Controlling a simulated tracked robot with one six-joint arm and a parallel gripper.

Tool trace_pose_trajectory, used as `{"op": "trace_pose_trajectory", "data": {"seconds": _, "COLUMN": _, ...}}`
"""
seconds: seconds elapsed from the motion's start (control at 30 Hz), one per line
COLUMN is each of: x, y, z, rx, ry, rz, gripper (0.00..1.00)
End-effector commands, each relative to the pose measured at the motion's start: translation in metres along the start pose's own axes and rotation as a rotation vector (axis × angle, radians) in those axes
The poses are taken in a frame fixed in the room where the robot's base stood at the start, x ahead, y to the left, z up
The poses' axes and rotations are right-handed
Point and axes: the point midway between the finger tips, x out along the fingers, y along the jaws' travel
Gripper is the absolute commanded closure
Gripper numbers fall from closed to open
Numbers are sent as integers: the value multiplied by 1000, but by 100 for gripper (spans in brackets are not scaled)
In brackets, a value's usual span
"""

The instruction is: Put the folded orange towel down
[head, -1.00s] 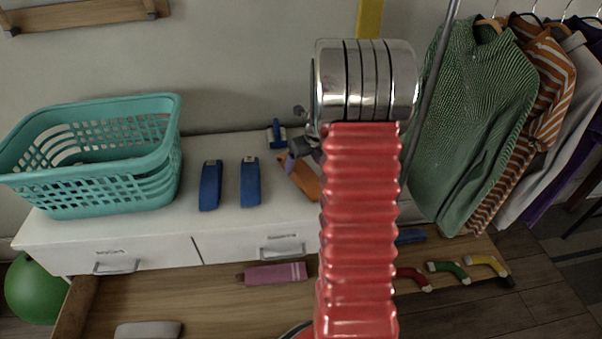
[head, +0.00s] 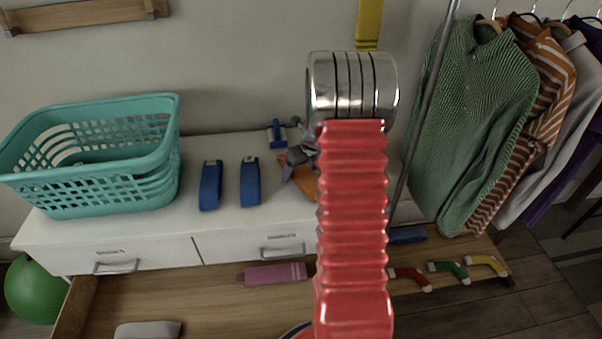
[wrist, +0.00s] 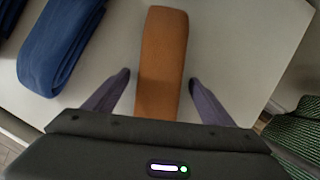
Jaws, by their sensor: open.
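The folded orange towel (wrist: 163,62) lies on the white cabinet top. In the wrist view it extends away from between my open fingers. My gripper (wrist: 158,80) is open, with one finger on each side of the towel and a visible gap on both sides. In the head view the towel (head: 302,178) is partly hidden by my gripper (head: 296,160) and by my red arm.
Two folded blue towels (head: 210,186) (head: 250,182) lie left of the orange one. A teal basket (head: 100,185) stands at the cabinet's left. Clothes (head: 475,130) hang at the right. A pole (head: 423,115) stands near my arm.

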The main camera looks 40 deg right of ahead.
Motion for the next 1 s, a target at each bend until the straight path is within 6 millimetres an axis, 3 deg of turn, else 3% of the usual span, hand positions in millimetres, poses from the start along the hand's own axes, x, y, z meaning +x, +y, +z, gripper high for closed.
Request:
{"op": "trace_pose_trajectory", "data": {"seconds": 0.5, "x": 0, "y": 0, "z": 0, "rx": 0, "ry": 0, "rz": 0, "gripper": 23}}
{"op": "trace_pose_trajectory", "data": {"seconds": 1.0, "x": 0, "y": 0, "z": 0, "rx": 0, "ry": 0, "rz": 0, "gripper": 59}}
